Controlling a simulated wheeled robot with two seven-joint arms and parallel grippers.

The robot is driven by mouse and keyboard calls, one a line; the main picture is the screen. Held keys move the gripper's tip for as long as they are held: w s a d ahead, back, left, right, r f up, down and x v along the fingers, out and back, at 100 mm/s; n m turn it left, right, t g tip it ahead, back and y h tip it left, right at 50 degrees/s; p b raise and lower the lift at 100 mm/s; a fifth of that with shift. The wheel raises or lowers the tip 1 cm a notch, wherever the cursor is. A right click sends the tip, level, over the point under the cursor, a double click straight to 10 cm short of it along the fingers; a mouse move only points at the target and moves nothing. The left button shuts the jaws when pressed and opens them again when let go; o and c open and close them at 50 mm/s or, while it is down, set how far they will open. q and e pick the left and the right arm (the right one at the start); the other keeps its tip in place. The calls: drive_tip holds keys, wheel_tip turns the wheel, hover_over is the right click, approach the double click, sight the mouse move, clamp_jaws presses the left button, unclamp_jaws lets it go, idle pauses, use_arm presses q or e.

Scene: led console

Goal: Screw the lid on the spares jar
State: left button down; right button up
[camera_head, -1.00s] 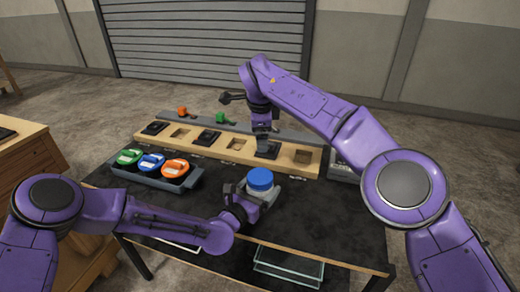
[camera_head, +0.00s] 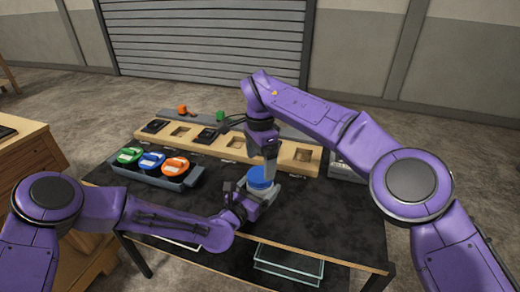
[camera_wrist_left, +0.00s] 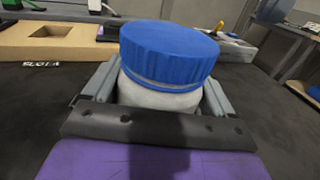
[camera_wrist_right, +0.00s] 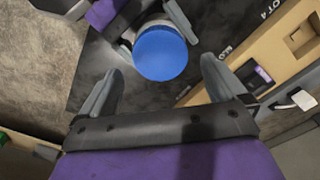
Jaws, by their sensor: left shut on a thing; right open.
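The spares jar (camera_wrist_left: 155,98) is pale and stands upright at the front of the dark table. Its blue lid (camera_wrist_left: 168,52) sits on top, with a thin pale ring showing under its rim; I cannot tell how tightly it is seated. My left gripper (camera_head: 248,198) is shut on the jar's body, its fingers on either side below the lid. My right gripper (camera_head: 268,165) is over the lid, pointing down, with fingers open. In the right wrist view the lid (camera_wrist_right: 160,54) lies beyond the fingertips, roughly between them.
Behind the jar is a long wooden slotted board (camera_head: 225,150), some slots holding dark modules. A grey tray (camera_head: 185,182) with green, blue and orange round pieces stands at left. A light grey box (camera_head: 345,165) is at right. The table's right front (camera_head: 340,225) is clear.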

sight(260, 174)
drive_tip(key=shift+f, duration=2.15)
